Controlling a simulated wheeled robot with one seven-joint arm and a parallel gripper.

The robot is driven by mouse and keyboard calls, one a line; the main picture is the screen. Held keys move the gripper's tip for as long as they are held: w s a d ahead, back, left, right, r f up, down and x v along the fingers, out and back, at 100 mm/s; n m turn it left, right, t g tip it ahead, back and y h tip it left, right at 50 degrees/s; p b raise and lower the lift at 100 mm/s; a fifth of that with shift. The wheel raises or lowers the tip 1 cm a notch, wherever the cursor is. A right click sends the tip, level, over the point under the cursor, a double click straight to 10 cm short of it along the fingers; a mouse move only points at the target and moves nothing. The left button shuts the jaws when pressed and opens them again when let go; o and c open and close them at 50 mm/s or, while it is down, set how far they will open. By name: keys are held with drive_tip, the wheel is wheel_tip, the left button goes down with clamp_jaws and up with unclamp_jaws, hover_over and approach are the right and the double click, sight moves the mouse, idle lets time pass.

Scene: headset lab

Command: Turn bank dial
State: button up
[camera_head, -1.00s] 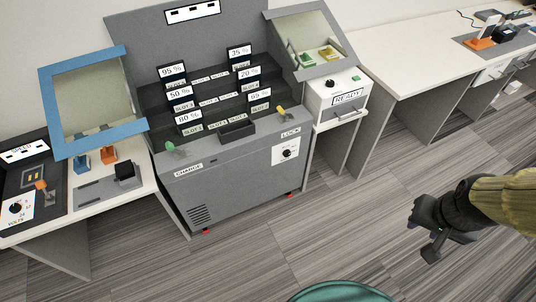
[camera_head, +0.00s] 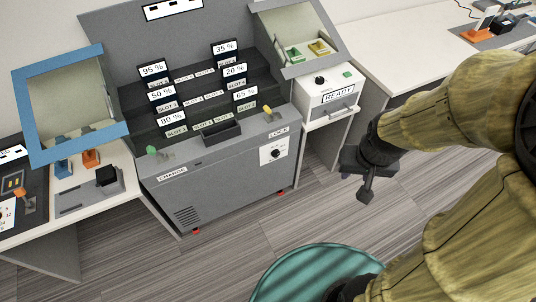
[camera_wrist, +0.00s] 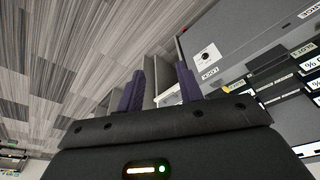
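The grey charging bank (camera_head: 205,185) stands in the middle of the head view. Its dial (camera_head: 276,153) is a small black knob on a white plate at the right of the front face, under the LOCK label (camera_head: 279,133). The dial also shows in the wrist view (camera_wrist: 207,54), above and right of the fingers. My gripper (camera_head: 358,178) is right of the bank, apart from the dial and over the floor. In the wrist view its two purple fingers (camera_wrist: 162,85) are spread with nothing between them.
Beside the bank's right stands a white READY unit (camera_head: 335,95) on a small table. A long white desk (camera_head: 400,65) runs to the right. A teal round surface (camera_head: 300,275) is at the bottom. A blue-framed panel (camera_head: 70,105) stands left. Grey floor lies before the bank.

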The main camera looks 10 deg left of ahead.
drive_tip(key=shift+w+d, duration=0.1)
drive_tip(key=shift+d, duration=0.05)
drive_tip(key=shift+o, duration=1.1)
drive_tip(key=shift+s, duration=0.2)
drive_tip(key=shift+o, duration=1.3)
drive_tip(key=shift+f, duration=0.2)
drive_tip(key=w+a+f+n+t+y+b, duration=0.1)
drive_tip(key=w+f+n+t+b, duration=0.15)
drive_tip(key=w+f+b, duration=0.65)
drive_tip(key=w+a+f+n+t+y+b, duration=0.1)
drive_tip(key=w+a+f+n+t+b, duration=0.15)
drive_tip(key=w+f+b, duration=0.55)
drive_tip(key=w+f+n+t+b, duration=0.2)
drive_tip(key=w+f+t+b, duration=0.3)
drive_tip(key=f, duration=0.7)
drive_tip(key=a+f+n+t+y+b, duration=0.1)
drive_tip(key=a+f+n+y+b, duration=0.2)
drive_tip(key=f+b, duration=0.6)
drive_tip(key=w+a+f+n+t+y+b, duration=0.1)
drive_tip(key=a+f+n+y+b, duration=0.1)
drive_tip(key=a+f+y+b, duration=0.3)
wheel_tip(320, 180, down, 8)
drive_tip(key=b, duration=0.4)
drive_tip(key=shift+w+n+b, duration=0.15)
drive_tip(key=shift+n+b, duration=0.2)
drive_tip(key=shift+n, duration=0.05)
